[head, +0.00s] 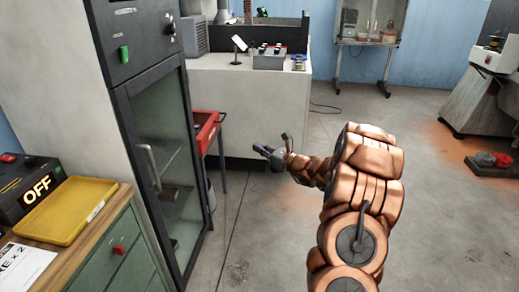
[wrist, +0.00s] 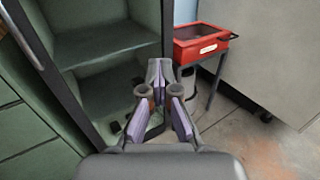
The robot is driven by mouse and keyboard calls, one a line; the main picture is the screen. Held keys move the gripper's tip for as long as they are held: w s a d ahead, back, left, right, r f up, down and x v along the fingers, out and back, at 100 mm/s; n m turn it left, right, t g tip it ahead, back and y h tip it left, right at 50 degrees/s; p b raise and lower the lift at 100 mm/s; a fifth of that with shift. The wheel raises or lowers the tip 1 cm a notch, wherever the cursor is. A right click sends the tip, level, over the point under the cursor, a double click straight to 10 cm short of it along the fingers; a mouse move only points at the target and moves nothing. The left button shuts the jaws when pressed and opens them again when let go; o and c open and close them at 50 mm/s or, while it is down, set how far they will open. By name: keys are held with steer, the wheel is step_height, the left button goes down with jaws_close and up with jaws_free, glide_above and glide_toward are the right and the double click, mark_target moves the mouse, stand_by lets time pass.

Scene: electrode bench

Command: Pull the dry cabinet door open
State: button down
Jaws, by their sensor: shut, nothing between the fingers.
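The tall dark dry cabinet (head: 125,60) stands at the left in the head view. Its glazed door (head: 165,110) looks flush with the frame, and shelves show through it. The pale vertical door handle (head: 150,167) is on the door's left side. In the wrist view, the handle (wrist: 22,36) is at the upper left and the shelves (wrist: 105,40) are behind the fingers. My gripper (head: 266,151) is to the right of the cabinet, well apart from the handle. In the wrist view, my gripper (wrist: 159,75) has its fingertips together, with nothing between them.
A red tray on a stand (head: 204,130) is just right of the cabinet; it also shows in the wrist view (wrist: 205,45). A green drawer unit (head: 118,250) with a yellow tray (head: 65,210) is at the front left. A white bench (head: 245,95) stands behind.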

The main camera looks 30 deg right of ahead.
steer(key=c, duration=1.8)
jaws_free()
steer(key=shift+c, duration=0.2)
steer(key=o, duration=0.7)
steer(key=shift+c, duration=0.2)
steer(key=v, duration=1.2)
